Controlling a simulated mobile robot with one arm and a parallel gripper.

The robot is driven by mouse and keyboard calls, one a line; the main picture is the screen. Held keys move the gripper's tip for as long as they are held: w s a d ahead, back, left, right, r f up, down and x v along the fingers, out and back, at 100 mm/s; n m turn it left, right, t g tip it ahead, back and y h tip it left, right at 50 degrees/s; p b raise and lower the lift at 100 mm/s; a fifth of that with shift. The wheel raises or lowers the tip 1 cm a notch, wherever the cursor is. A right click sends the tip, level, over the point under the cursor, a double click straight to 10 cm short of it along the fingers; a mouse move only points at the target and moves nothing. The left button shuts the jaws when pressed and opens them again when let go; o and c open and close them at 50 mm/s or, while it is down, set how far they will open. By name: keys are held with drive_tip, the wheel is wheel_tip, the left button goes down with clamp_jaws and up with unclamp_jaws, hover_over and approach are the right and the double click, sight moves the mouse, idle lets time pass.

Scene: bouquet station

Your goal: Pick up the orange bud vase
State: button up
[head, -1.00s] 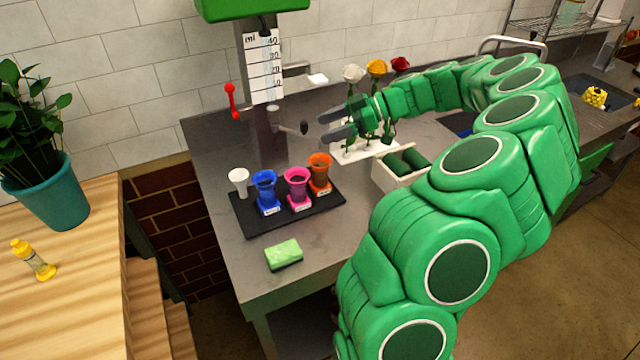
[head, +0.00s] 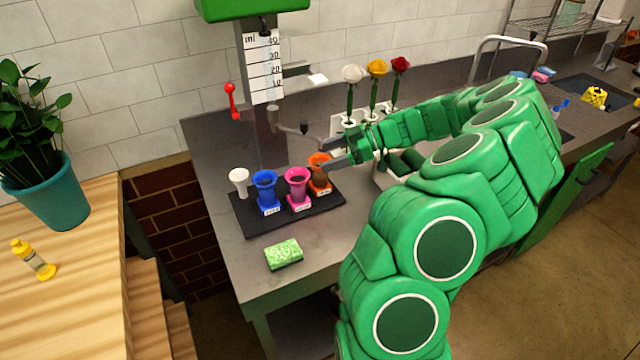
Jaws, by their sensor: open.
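The orange bud vase (head: 319,181) stands upright at the right end of a black tray (head: 258,226), with a white label at its foot. My gripper (head: 328,155) is open at the vase's upper part, coming from the right. Its grey fingers overlap the vase's rim in the picture and hide part of it. I cannot tell whether they touch the vase or whether it lies between them.
A pink vase (head: 298,187), a blue vase (head: 266,191) and a white vase (head: 239,181) stand left of the orange one. A green sponge (head: 284,254) lies in front. Three roses stand in a white holder (head: 337,124) behind. A dispenser (head: 262,70) stands at the back.

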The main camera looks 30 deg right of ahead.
sight(320, 176)
drive_tip(key=shift+w+a+f, duration=0.2)
drive_tip(key=shift+a+f, duration=0.25)
drive_tip(key=shift+f, duration=0.1)
drive_tip(key=shift+w+a+f, duration=0.15)
drive_tip(key=shift+a+f, duration=0.3)
drive_tip(key=shift+f, duration=0.1)
drive_tip(key=shift+w+a+f, duration=0.15)
drive_tip(key=shift+a, duration=0.2)
drive_tip(key=shift+c, duration=0.4)
clamp_jaws()
